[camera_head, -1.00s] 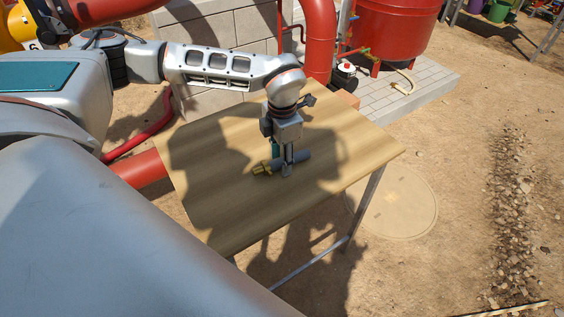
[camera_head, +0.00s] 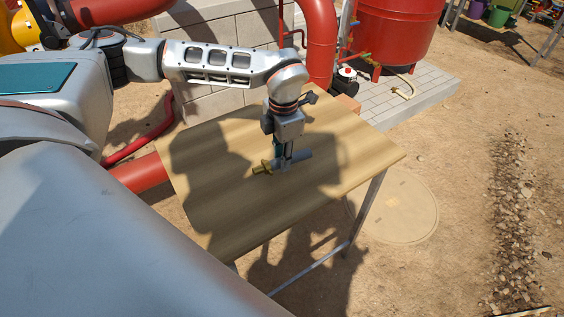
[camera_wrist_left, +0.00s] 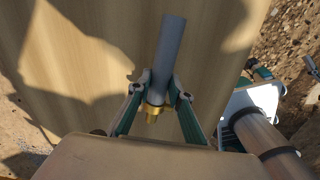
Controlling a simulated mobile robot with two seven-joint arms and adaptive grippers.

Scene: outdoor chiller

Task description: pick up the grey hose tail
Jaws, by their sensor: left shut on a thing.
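The grey hose tail (camera_head: 301,158) is a short grey tube with a brass fitting (camera_head: 262,167) at its left end. My left gripper (camera_head: 283,164) points down over the wooden table (camera_head: 225,210) and is shut on the hose tail. In the left wrist view the grey tube (camera_wrist_left: 170,50) runs away from me between the two fingers, with the brass end (camera_wrist_left: 153,109) nearest. I cannot tell for sure whether the hose tail touches the tabletop or hangs just above it.
The tabletop around the gripper is otherwise clear, partly in my arm's shadow. A red pipe (camera_head: 320,40), a block wall (camera_head: 230,25) and a red tank (camera_head: 398,35) stand behind the table. Sandy ground lies to the right.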

